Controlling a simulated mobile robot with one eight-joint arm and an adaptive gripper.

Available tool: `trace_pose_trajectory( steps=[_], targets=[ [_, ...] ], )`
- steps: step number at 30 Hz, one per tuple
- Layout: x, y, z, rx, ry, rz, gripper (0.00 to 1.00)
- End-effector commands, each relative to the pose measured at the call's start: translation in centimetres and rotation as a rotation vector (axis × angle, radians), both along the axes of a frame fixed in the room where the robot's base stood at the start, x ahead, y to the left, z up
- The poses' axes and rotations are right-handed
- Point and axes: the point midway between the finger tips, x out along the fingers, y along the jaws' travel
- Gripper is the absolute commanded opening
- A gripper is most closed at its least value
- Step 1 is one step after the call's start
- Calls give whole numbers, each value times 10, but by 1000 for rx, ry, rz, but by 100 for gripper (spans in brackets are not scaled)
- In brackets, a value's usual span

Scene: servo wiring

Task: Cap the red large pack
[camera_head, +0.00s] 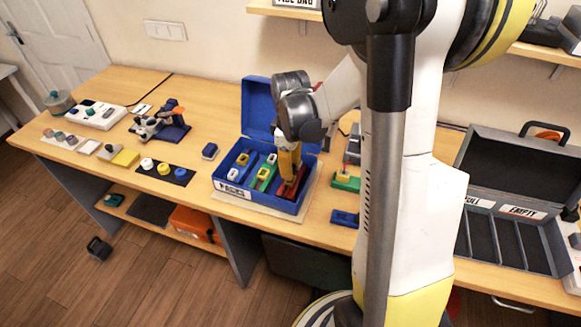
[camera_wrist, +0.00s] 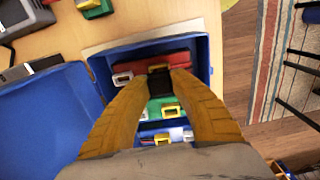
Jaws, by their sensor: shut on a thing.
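The blue pack box (camera_head: 232,196) stands open on the desk, its lid raised at the back. Red packs (camera_wrist: 190,61) lie along one side of it; red also shows below my gripper in the head view (camera_head: 292,188). My gripper (camera_wrist: 160,77) points down into the box, shut on a small dark piece (camera_wrist: 160,88), mostly hidden between the fingertips. A yellow connector (camera_wrist: 158,68) on the red shows just beyond the fingertips, and a white-rimmed connector (camera_wrist: 122,79) to their left. I cannot tell whether the dark piece touches the red pack.
Green and blue packs (camera_wrist: 190,137) share the box. A dark mat (camera_head: 150,178) with white, yellow and blue round pieces lies to its left. A green block (camera_head: 346,182) and a blue block (camera_head: 343,218) lie right of it. An open grey case (camera_head: 545,262) stands far right.

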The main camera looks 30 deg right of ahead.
Motion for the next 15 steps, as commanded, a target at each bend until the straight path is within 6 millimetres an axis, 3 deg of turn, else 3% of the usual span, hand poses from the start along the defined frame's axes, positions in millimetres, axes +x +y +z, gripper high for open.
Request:
trace_pose_trajectory(
  steps=[15],
  targets=[
    [0,0,-14,0,0,0,2]
  ],
)
